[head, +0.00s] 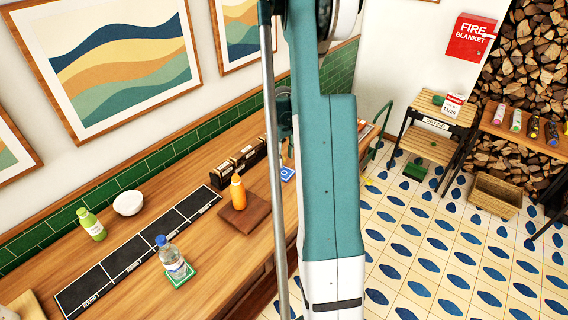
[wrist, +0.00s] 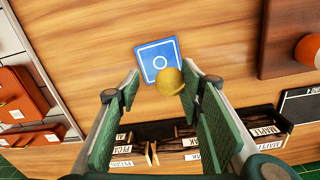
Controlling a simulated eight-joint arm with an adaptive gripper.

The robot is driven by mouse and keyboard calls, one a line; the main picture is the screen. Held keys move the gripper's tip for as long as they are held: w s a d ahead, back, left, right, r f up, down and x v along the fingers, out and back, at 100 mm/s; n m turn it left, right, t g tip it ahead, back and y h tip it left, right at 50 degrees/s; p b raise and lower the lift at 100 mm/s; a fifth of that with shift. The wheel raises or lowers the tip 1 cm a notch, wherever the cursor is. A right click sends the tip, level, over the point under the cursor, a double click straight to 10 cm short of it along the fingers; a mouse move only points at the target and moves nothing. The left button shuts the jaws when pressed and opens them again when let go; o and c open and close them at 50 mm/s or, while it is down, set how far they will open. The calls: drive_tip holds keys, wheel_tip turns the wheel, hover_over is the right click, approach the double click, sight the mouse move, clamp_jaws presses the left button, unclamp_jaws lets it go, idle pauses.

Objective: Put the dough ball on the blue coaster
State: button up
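The blue coaster (wrist: 150,52), square with a white outline and ring, lies flat on the wooden counter. In the head view the coaster (head: 287,174) shows beside my arm, partly hidden by it. The yellowish dough ball (wrist: 170,82) overlaps the coaster's near right part in the wrist view; I cannot tell whether it rests on it or sits above it. My gripper (wrist: 160,84) is open, its green-padded fingers wide apart. The ball lies between the fingertips, close to the right one, with a gap to the left one. My arm hides the ball in the head view.
A brown board (head: 243,216) with an orange bottle (head: 237,192) is nearby. A water bottle (head: 173,262) on a green coaster, a white bowl (head: 128,203) and a green bottle (head: 92,225) stand farther left.

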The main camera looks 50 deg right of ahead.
drive_tip(key=shift+r, duration=2.6)
drive_tip(key=o, duration=2.1)
drive_tip(key=shift+c, duration=0.2)
drive_tip(key=shift+r, duration=0.1)
wheel_tip(320, 180, up, 12)
drive_tip(key=shift+c, duration=0.2)
drive_tip(key=c, duration=3)
